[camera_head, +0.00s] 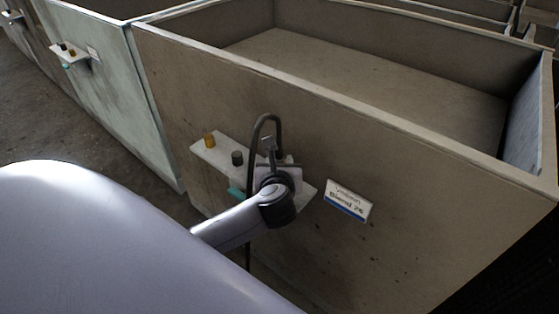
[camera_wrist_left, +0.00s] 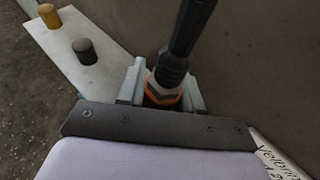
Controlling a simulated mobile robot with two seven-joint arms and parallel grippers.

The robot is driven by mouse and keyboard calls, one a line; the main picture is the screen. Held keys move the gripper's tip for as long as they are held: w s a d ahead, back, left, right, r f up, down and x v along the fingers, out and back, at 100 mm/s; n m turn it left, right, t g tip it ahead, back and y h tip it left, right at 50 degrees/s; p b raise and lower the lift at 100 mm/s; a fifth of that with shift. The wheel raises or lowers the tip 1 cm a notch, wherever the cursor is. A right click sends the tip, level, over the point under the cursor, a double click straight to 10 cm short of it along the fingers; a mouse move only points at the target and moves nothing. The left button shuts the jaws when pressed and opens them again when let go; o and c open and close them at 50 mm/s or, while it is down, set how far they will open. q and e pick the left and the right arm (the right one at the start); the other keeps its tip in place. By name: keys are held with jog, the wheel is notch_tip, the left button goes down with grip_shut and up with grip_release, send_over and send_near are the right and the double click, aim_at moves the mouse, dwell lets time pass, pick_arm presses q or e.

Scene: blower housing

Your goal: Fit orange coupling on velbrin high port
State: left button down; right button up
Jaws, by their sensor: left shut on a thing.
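My left gripper (camera_head: 279,160) is at the bracket plate on the front of the brown bin. In the left wrist view its fingers (camera_wrist_left: 163,90) are shut on the orange coupling (camera_wrist_left: 158,98), an orange ring with a pale band below a black hose end (camera_wrist_left: 172,65). The black hose (camera_head: 256,130) arches over the gripper in the head view. The pale plate (camera_head: 213,153) carries an ochre-capped stub (camera_head: 209,140) and a dark grey-capped stub (camera_head: 237,158). The plate's right part is largely hidden by my gripper. I cannot tell whether the coupling touches a port. My right gripper is out of view.
A white label (camera_head: 348,200) reading Velbrin is on the bin wall (camera_head: 400,240) right of the plate. A teal part (camera_head: 236,189) shows under the plate. A neighbouring bin (camera_head: 115,75) at left has a similar plate (camera_head: 70,55). Concrete floor lies left.

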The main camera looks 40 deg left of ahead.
pick_arm(q)
jog(key=shift+f, duration=1.5)
jog(key=c, duration=0.7)
grip_release()
jog(key=shift+o, duration=0.2)
jog(key=shift+d, duration=0.1)
jog(key=v, duration=0.7)
jog(key=shift+s+p, duration=0.15)
jog(key=shift+p, duration=0.25)
